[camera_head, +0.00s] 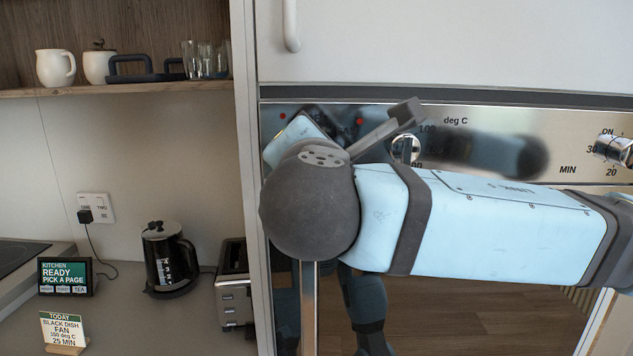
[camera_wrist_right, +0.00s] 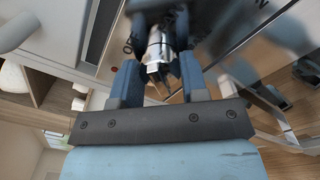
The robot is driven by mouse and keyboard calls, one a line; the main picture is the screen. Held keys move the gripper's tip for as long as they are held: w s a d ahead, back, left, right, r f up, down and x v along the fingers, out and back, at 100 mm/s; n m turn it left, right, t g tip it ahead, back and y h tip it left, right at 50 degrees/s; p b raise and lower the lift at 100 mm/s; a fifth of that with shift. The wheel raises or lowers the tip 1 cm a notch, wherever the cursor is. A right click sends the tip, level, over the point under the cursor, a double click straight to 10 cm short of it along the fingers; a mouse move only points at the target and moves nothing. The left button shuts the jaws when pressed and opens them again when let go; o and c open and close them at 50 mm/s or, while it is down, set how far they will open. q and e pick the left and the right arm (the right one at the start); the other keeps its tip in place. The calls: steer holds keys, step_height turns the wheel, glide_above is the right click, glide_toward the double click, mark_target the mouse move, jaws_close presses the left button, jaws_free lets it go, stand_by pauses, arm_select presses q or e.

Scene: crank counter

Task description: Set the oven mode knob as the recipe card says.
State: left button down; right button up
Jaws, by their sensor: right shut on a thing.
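The recipe card (camera_head: 64,330) stands at the lower left in the head view and reads TODAY, BLACK DISH, FAN, a deg C line that is small, and 25 MIN. The steel oven panel (camera_head: 470,120) runs across the right side. In the right wrist view, my right gripper (camera_wrist_right: 160,58) is shut on a silver knob (camera_wrist_right: 155,48), the oven mode knob at the panel's left end. In the head view my right arm hides this knob, the jaws and most of the mode markings. The knob's pointer setting cannot be read. My left gripper is not in view.
The deg C knob (camera_head: 403,150) is close beside my right arm, and the timer knob (camera_head: 615,149) sits at the far right. A kettle (camera_head: 168,262), a toaster (camera_head: 233,290) and a small kitchen screen (camera_head: 65,276) stand on the left counter.

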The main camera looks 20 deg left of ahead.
steer(key=shift+f+m+b, duration=0.3)
steer(key=shift+m+b, duration=0.45)
steer(key=shift+m, duration=0.15)
steer(key=shift+r+m+b, duration=0.2)
steer(key=shift+m+b, duration=0.85)
steer(key=shift+m, duration=0.15)
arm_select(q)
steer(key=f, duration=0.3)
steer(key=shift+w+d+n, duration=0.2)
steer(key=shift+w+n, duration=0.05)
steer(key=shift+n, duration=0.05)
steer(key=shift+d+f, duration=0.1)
arm_select(e)
steer(key=o, duration=0.9)
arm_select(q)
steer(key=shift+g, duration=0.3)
arm_select(e)
steer(key=shift+r, duration=0.1)
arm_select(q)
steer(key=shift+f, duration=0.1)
